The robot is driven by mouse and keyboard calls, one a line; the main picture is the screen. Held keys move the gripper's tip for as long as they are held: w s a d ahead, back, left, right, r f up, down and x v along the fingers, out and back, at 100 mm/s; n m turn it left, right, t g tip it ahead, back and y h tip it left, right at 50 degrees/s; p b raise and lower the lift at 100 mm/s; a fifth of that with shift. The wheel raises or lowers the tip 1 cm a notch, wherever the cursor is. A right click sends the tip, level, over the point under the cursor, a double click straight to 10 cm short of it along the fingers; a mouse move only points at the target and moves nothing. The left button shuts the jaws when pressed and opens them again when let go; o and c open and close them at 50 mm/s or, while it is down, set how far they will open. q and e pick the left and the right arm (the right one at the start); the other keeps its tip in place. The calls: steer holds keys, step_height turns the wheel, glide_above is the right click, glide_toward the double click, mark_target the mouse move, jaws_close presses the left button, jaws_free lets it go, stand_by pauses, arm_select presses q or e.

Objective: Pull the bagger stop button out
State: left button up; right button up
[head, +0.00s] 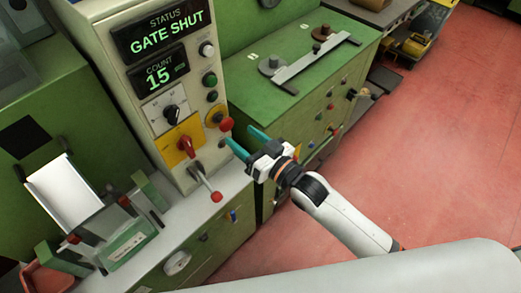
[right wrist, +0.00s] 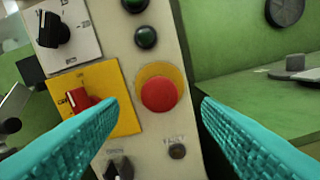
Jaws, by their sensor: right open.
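The stop button (head: 226,124) is a red mushroom head on a yellow collar, low on the right side of the beige control panel (head: 116,77). In the right wrist view the stop button (right wrist: 158,94) sits near the middle, between my fingers and untouched. My right gripper (head: 245,140) has teal fingers spread apart and empty, just to the right of and below the button in the head view. In the right wrist view the gripper (right wrist: 157,104) has one finger to each side of the button. My left gripper is not in view.
A red rotary switch (right wrist: 80,98) on a yellow plate is left of the button. A red-tipped lever (head: 206,182) sticks out lower down. The display (head: 168,31) reads GATE SHUT. A green cabinet (head: 310,85) stands right.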

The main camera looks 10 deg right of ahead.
steer(key=v, duration=0.6)
stand_by(0.3)
steer(key=s+d+f+m+g+h, duration=0.1)
steer(key=d+f+g+h, duration=0.2)
steer(key=f, duration=0.8)
steer(key=s+d+f+h, duration=0.2)
steer(key=d+f, duration=0.3)
steer(key=f, duration=0.7)
steer(key=s+d+f+m+g+h, duration=0.1)
steer(key=d+f+g+h, duration=0.2)
steer(key=f, duration=0.8)
steer(key=s+d+f+g+h, duration=0.1)
steer(key=s+d+f+g, duration=0.1)
steer(key=s+f, duration=0.45)
steer(key=s+d+f+g+h, duration=0.1)
steer(key=s+d+f, duration=0.2)
steer(key=s+f, duration=0.35)
steer(key=s+f+g, duration=0.2)
steer(key=s+f, duration=0.1)
steer(key=s, duration=0.6)
steer(key=s+f+g, duration=0.2)
steer(key=s+f, duration=0.1)
steer(key=s, duration=0.6)
steer(key=shift+f+g+h, duration=0.2)
steer(key=shift+g+h, duration=0.1)
